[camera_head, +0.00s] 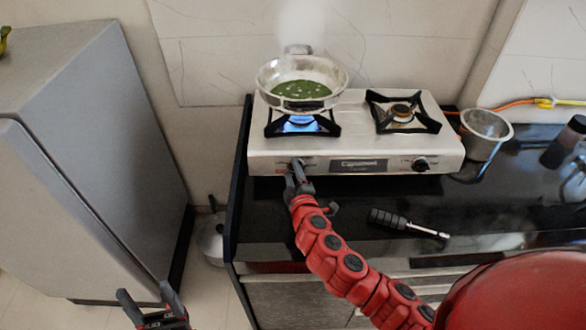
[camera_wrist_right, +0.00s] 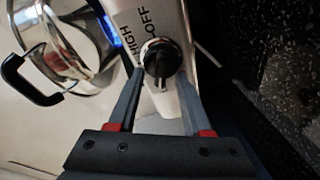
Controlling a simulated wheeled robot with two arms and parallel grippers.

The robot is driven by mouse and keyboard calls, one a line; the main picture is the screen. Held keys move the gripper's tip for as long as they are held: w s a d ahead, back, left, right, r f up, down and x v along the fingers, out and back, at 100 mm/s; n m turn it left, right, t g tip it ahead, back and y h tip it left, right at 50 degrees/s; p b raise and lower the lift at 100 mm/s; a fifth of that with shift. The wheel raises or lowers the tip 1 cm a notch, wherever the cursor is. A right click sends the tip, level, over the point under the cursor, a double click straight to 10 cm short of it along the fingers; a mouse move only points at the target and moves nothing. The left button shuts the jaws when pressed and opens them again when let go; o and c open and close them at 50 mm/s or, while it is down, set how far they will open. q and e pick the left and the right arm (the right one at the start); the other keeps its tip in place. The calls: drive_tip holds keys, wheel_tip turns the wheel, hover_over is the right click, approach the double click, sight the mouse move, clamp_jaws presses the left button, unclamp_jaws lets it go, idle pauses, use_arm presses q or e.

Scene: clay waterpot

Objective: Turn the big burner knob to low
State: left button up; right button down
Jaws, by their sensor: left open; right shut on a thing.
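The gas stove (camera_head: 440,155) stands on the black counter, with a knob at each end of its front panel. The left knob (camera_head: 296,163) is below the lit burner (camera_head: 301,124), which shows a blue flame. My right gripper (camera_head: 298,177) is at this left knob, shut on it. In the right wrist view the black knob (camera_wrist_right: 160,58) sits between its fingertips, with HIGH and OFF printed beside it. The right knob (camera_head: 421,164) stands free below the unlit burner (camera_head: 399,113). My left gripper (camera_head: 147,292) is open and empty, low at the left.
A metal pan (camera_head: 261,79) with green food sits steaming on the lit burner. A steel cup (camera_head: 487,132) stands right of the stove. A black-handled tool (camera_head: 405,222) lies on the counter (camera_head: 350,205). A grey fridge (camera_head: 100,130) stands at the left.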

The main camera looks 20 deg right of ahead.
drive_tip(key=shift+n, duration=0.4)
drive_tip(key=shift+c, duration=1.8)
unclamp_jaws()
drive_tip(key=shift+s, duration=0.7)
drive_tip(key=s+a+r+p, duration=0.1)
drive_tip(key=s+p, duration=0.3)
drive_tip(key=s, duration=1.2)
drive_tip(key=shift+a+r, duration=0.2)
drive_tip(key=shift+r, duration=0.4)
